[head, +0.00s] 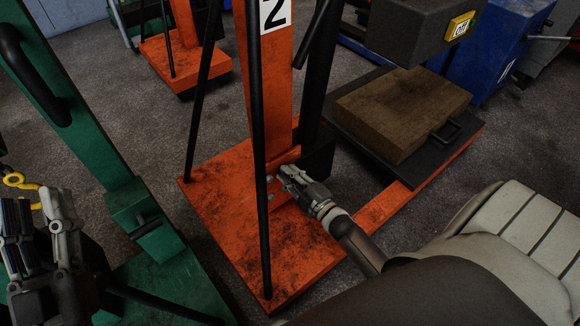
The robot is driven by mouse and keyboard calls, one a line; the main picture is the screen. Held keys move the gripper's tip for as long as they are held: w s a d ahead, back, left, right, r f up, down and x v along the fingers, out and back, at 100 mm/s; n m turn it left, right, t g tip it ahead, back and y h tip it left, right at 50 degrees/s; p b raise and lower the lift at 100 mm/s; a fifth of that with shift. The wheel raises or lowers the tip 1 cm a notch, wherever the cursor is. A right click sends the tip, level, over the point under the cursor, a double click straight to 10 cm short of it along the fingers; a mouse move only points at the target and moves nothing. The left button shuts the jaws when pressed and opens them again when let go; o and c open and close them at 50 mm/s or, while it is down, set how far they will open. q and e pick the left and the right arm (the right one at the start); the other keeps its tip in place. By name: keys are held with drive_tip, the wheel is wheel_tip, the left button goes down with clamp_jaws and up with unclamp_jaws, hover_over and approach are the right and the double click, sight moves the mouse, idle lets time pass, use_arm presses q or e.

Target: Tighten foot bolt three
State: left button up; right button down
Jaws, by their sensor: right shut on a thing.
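The orange jack with the number 2 label (275,14) has an upright post on a scuffed orange foot plate (225,205). Small grey foot bolts show at the post's base, one upper (269,179) and one lower (271,197). My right gripper (287,178) reaches in from the lower right and is shut at the post's base, beside these bolts. What it grips, apparently a foot bolt, is hidden by its fingers. I cannot tell which bolt is number three. My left gripper (38,212) is open and empty at the far left, fingers pointing up, away from the orange jack.
Thin black rods (259,130) stand in front of the post. A green jack (85,130) is at the left with a yellow hook (18,181). A brown block (402,112) lies on a dark platform at the right. Another orange base (185,62) and a blue unit (505,45) stand behind.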

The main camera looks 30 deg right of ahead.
use_arm(q)
wheel_tip(320, 180, down, 17)
drive_tip(key=a+g+y+p, duration=0.2)
drive_tip(key=g+y+p, duration=0.1)
drive_tip(key=g, duration=0.7)
drive_tip(key=shift+a+g+y+p, duration=0.2)
drive_tip(key=shift+g+y+p, duration=0.1)
drive_tip(key=shift+p, duration=0.05)
use_arm(e)
drive_tip(key=shift+f+m, duration=0.1)
drive_tip(key=shift+m, duration=6.1)
use_arm(q)
drive_tip(key=shift+f+n, duration=0.15)
drive_tip(key=shift+n, duration=0.15)
use_arm(e)
drive_tip(key=c, duration=1.6)
unclamp_jaws()
drive_tip(key=shift+c, duration=0.2)
drive_tip(key=shift+s, duration=0.15)
